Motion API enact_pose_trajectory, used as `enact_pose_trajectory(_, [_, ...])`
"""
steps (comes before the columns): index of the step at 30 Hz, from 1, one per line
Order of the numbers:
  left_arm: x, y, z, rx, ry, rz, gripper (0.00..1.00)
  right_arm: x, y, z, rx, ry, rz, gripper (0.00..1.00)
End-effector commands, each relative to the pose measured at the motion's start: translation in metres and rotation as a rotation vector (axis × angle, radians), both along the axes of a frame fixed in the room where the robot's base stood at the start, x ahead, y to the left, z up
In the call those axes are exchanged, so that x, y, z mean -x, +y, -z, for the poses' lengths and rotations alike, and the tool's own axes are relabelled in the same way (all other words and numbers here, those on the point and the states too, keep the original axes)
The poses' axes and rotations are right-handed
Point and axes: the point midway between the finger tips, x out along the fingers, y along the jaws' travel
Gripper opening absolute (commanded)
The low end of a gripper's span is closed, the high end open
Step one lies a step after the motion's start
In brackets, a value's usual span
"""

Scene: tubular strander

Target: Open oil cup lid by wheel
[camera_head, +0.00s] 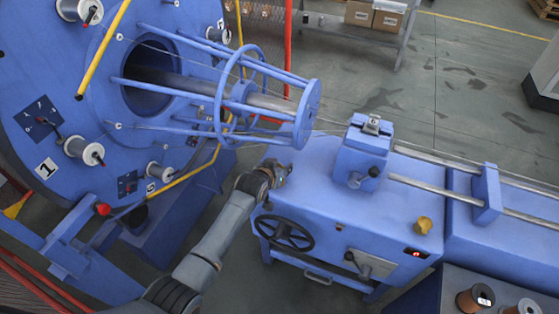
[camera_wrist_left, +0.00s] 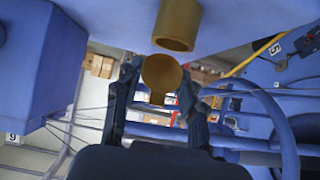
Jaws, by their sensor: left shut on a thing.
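In the left wrist view a brass oil cup (camera_wrist_left: 178,22) comes down from the top edge, its round rim facing me. Just below it is a round brass lid (camera_wrist_left: 161,74) with a small tab, between the fingers of my left gripper (camera_wrist_left: 158,84). The gripper is shut on the lid. A narrow gap shows between lid and cup rim; I cannot tell how they join. In the head view my left gripper (camera_head: 279,174) is at the machine's left top corner, above the black handwheel (camera_head: 285,233). The cup and lid are not clear there. My right gripper is not in view.
The blue machine housing (camera_head: 320,205) carries a clamp block (camera_head: 361,152), a yellow knob (camera_head: 424,226) and steel rods (camera_head: 425,189). A blue round cage (camera_head: 308,115) of the strander is close behind my gripper. Open floor (camera_head: 450,75) lies at the back right.

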Motion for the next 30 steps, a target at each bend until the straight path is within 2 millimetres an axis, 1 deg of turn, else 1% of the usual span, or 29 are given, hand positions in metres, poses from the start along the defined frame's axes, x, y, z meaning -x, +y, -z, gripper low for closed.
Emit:
enact_pose_trajectory(1, [-0.0004,-0.0003,-0.0020,-0.003,0.013,-0.001,0.09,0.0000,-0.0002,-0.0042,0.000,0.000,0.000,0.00])
enact_pose_trajectory(4, [-0.0010,-0.0004,-0.0011,-0.009,0.030,-0.001,0.09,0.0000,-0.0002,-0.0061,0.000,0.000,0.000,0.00])
enact_pose_trajectory(17, [-0.0011,-0.0004,0.0005,-0.012,0.038,-0.001,0.09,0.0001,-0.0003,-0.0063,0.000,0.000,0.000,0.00])
enact_pose_trajectory(18, [-0.0011,-0.0004,0.0005,-0.012,0.038,-0.001,0.44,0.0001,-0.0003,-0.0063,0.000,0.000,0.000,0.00])
enact_pose_trajectory(20, [-0.0012,-0.0004,0.0005,-0.012,0.038,-0.001,0.56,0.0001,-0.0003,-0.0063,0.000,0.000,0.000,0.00])
enact_pose_trajectory(21, [-0.0011,-0.0004,0.0004,-0.012,0.038,-0.001,0.64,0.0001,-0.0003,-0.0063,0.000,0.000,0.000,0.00])
enact_pose_trajectory(30, [-0.0011,-0.0004,-0.0001,-0.012,0.037,0.000,0.64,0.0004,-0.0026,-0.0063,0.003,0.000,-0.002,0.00])
